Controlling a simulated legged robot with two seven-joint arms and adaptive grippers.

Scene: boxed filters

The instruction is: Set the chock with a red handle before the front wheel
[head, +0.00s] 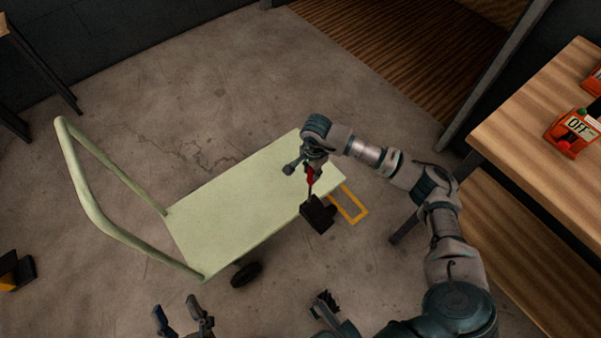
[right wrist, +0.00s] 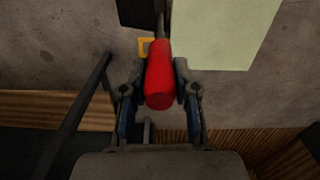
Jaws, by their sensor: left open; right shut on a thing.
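The chock (head: 318,214), a dark block with a red handle (head: 310,175), hangs from my right gripper (head: 311,167) by the right end of the pale green cart (head: 225,210). In the right wrist view the fingers are shut on the red handle (right wrist: 159,78), and the dark block shows beyond it. I cannot tell whether the chock touches the floor. One dark wheel (head: 246,273) shows under the cart's near side, towards the push handle; no wheel shows at the right end. My left gripper (head: 180,312) is open and empty at the bottom edge.
A yellow outline (head: 358,212) marks the floor by the cart's right end. A wooden bench (head: 530,110) with an orange device reading OFF (head: 572,133) stands right. A black and yellow object (head: 15,271) lies far left. The floor below the cart is mostly clear.

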